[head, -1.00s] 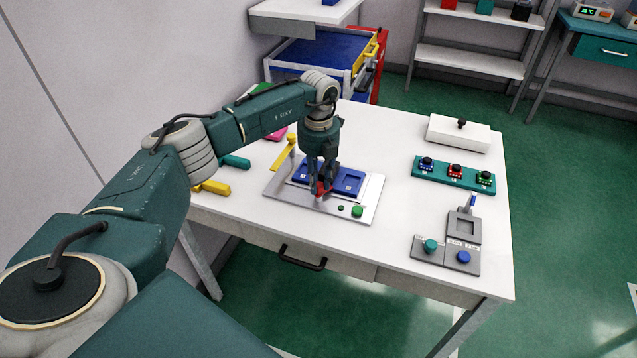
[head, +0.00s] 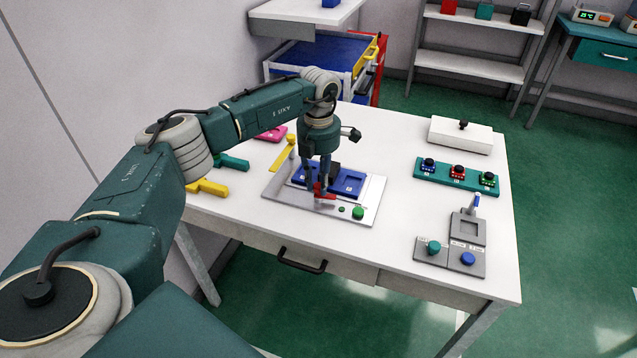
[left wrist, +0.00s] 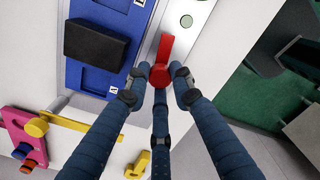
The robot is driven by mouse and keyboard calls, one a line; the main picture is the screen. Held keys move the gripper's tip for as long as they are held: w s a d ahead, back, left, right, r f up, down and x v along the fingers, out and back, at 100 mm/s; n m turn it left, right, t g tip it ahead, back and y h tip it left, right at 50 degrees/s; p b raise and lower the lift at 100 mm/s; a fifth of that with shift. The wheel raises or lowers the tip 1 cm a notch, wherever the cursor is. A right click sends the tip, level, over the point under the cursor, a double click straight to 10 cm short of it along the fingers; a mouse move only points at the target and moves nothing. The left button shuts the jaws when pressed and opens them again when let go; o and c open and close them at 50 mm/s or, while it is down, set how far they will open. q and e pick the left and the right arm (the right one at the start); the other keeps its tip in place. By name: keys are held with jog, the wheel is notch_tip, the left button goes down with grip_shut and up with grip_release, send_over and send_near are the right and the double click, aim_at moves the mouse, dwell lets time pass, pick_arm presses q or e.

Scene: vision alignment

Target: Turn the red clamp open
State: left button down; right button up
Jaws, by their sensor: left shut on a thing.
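The red clamp (head: 319,189) is a small lever with a round pivot on the front of a grey fixture plate (head: 372,202). In the left wrist view the clamp (left wrist: 164,52) has its arm pointing up the picture, along the plate beside the blue panel (left wrist: 76,72). My left gripper (head: 319,187) points down at the plate and is shut on the clamp. In the left wrist view its fingers (left wrist: 160,82) surround the round pivot end. The fingers partly hide the clamp in the head view. My right gripper is not in view.
A black block (left wrist: 95,43) sits on the blue panel close to the fingers. A yellow lever (head: 284,157) stands at the plate's left and a green button (head: 358,213) at its right. A teal button box (head: 457,173) and a grey device (head: 467,229) stand farther right.

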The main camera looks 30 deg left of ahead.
aim_at(319, 185)
pick_arm(q)
jog(key=shift+w+r+m, duration=0.1)
jog(key=shift+m, duration=0.8)
jog(key=c, duration=1.5)
grip_release()
notch_tip(319, 185, up, 12)
